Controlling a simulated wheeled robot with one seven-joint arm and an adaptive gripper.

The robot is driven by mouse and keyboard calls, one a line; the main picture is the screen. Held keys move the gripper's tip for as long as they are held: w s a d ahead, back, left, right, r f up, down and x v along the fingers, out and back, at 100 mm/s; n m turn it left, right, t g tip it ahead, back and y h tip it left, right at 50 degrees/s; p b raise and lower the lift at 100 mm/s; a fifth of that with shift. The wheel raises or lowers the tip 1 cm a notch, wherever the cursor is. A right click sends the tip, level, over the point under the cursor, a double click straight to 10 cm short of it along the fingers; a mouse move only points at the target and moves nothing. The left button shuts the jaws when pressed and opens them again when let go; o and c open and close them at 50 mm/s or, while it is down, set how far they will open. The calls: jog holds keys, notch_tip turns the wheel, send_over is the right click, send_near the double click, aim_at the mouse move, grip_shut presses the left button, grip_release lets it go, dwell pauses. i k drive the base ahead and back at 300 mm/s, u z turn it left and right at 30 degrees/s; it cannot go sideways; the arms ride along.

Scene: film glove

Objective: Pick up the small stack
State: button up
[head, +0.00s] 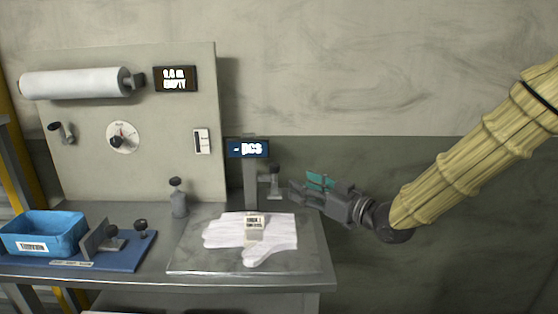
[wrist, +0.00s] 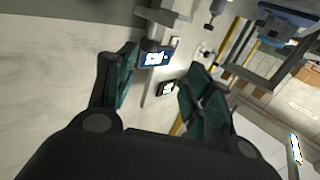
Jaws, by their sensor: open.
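A small pale block (head: 255,228) with a dark-printed top, which may be the small stack, sits on white gloves (head: 225,231) spread on a grey metal plate (head: 195,262). The layers of the block are too small to tell. My gripper (head: 306,190) is open and empty, with green pads, to the right of and above the plate, apart from the block. In the wrist view my gripper (wrist: 158,88) shows its two fingers spread with nothing between them. The block and gloves are not clearly visible there.
A post with a small display (head: 248,148) and a knobbed fitting (head: 275,183) stand behind the plate. A blue bin (head: 42,234), a blue fixture (head: 120,252) and a knobbed post (head: 179,200) stand to the left. A panel (head: 170,140) carries a white roll (head: 75,83).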

aim_at(263, 235)
jog(key=k, duration=0.9)
jog(key=z, duration=0.05)
